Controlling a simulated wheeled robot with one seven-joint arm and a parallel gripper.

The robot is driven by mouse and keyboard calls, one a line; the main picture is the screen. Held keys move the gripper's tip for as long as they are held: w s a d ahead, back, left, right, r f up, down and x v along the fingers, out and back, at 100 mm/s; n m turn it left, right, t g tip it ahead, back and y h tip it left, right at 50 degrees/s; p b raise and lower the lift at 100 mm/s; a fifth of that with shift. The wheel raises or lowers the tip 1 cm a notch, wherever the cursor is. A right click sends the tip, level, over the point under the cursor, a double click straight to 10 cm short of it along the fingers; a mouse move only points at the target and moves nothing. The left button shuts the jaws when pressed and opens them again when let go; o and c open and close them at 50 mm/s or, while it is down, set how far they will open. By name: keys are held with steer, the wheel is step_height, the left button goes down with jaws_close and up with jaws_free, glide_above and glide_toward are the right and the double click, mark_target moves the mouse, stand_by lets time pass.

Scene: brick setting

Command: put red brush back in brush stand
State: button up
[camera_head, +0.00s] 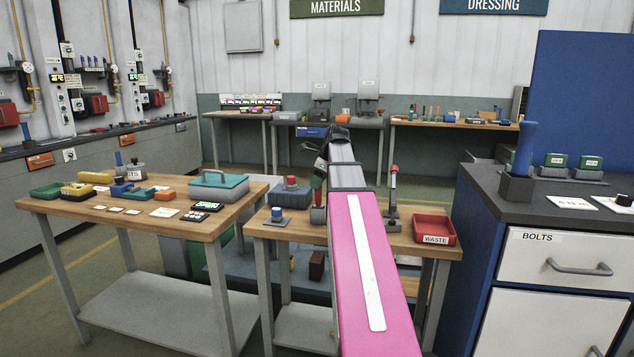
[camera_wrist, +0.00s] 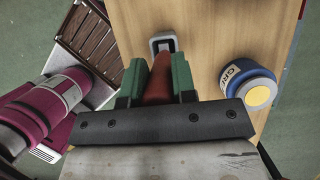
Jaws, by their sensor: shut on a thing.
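My gripper (camera_wrist: 158,82) is shut on the red brush (camera_wrist: 159,80), with a green finger on each side of it in the wrist view. The far end of the brush meets the outline of a small grey holder with a pale rim (camera_wrist: 162,42), which appears to be the brush stand, on the wooden table. I cannot tell whether the brush is inside it or only in front of it. In the head view my gripper (camera_head: 319,178) is over the middle table, partly behind my pink arm. A grey upright shape (camera_head: 318,214) shows just below it.
A blue pot with a yellow top (camera_wrist: 247,86) stands to the right in the wrist view. A cluttered left table stands close by.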

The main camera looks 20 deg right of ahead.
steer(key=o, duration=0.9)
steer(key=shift+o, duration=0.2)
steer(key=v, duration=1.2)
steer(key=shift+r, duration=0.15)
